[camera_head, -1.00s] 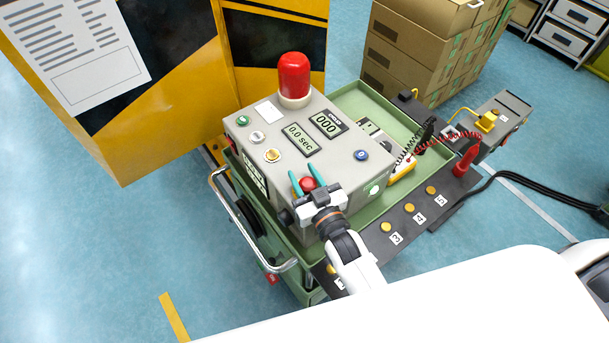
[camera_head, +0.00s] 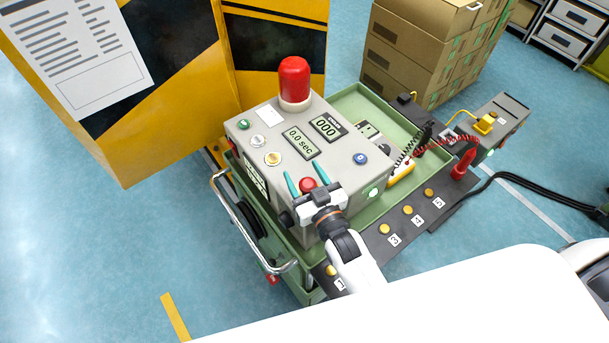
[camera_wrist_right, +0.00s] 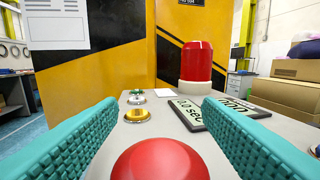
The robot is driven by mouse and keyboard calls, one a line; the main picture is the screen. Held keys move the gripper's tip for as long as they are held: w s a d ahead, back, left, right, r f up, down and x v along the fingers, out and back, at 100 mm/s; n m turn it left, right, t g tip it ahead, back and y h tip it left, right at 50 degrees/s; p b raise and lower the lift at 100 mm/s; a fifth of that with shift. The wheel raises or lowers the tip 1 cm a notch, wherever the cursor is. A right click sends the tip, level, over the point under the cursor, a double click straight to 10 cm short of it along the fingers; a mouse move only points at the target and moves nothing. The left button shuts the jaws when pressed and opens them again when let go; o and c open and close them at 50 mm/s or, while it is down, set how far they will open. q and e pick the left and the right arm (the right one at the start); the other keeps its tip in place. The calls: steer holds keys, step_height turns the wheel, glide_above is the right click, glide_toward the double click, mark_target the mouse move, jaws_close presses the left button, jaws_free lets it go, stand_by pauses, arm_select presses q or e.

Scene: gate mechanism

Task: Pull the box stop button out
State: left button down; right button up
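The grey control box (camera_head: 340,155) stands on a green cart. Its red stop button (camera_head: 308,185) is on the top face near the front edge. In the right wrist view the red button (camera_wrist_right: 160,160) is large at the bottom middle, between and slightly below the teal fingers. My right gripper (camera_head: 307,178) is open, its two fingers on either side of the button with gaps. It also shows open in the right wrist view (camera_wrist_right: 160,130). Whether the fingers reach down to the button's sides cannot be told. My left gripper is not in view.
A red beacon (camera_head: 294,80) rises from the back of the box. Yellow, white, green and blue buttons and two displays (camera_head: 327,124) are on its top. A dark strip with numbered yellow buttons (camera_head: 407,210) is at right. The yellow gate (camera_head: 190,90) stands behind.

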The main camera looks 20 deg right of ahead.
steer(key=shift+s+f, duration=0.1)
steer(key=shift+s, duration=0.05)
steer(key=shift+s+f, duration=0.1)
steer(key=shift+s, duration=0.25)
steer(key=s+d+b, duration=0.1)
steer(key=s+b, duration=0.1)
steer(key=s, duration=0.9)
steer(key=shift+d+b, duration=0.4)
